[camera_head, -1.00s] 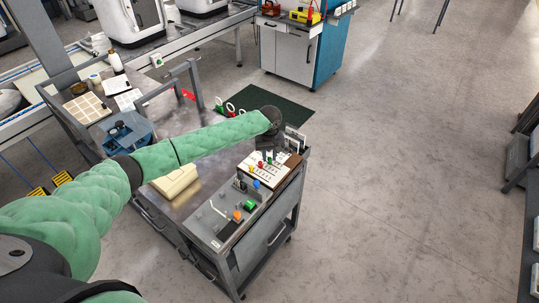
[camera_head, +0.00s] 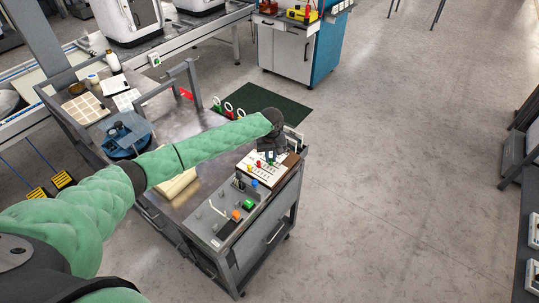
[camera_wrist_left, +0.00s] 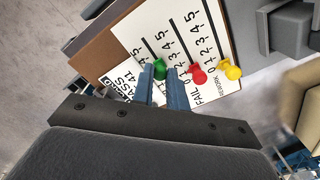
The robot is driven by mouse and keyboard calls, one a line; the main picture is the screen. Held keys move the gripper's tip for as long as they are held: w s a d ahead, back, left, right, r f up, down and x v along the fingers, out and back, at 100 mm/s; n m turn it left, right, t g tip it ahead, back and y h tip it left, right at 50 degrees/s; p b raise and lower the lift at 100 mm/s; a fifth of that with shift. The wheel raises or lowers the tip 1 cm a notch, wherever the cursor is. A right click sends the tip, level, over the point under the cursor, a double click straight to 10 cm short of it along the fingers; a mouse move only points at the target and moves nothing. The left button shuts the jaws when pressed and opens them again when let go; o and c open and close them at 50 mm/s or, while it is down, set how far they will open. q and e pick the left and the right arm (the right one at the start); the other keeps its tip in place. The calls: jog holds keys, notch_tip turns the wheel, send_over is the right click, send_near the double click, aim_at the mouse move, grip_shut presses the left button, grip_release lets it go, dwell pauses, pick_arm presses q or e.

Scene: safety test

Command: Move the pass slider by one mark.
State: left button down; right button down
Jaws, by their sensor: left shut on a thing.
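A white scale board (camera_wrist_left: 215,40) with PASS, FAIL and REWORK scales lies on a brown base; it also shows in the head view (camera_head: 246,172). The pass slider's green knob (camera_wrist_left: 159,69) sits between the fingertips of my left gripper (camera_wrist_left: 162,78), which is shut on it. The fingers hide part of the pass scale, so I cannot read its mark. The red knob (camera_wrist_left: 197,73) is on the fail scale and the yellow knob (camera_wrist_left: 231,70) on the rework scale, both near 0. In the head view my left gripper (camera_head: 270,154) reaches down over the board. My right gripper is not in view.
The board stands on a metal cart (camera_head: 190,205). Beside it is a grey control panel (camera_head: 212,216) with orange, green and blue parts. A beige block (camera_head: 177,186) lies under my left arm. Open floor lies to the right.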

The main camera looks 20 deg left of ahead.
aim_at(271, 159)
pick_arm(q)
jog(key=c, duration=1.6)
grip_release()
jog(key=shift+c, duration=0.2)
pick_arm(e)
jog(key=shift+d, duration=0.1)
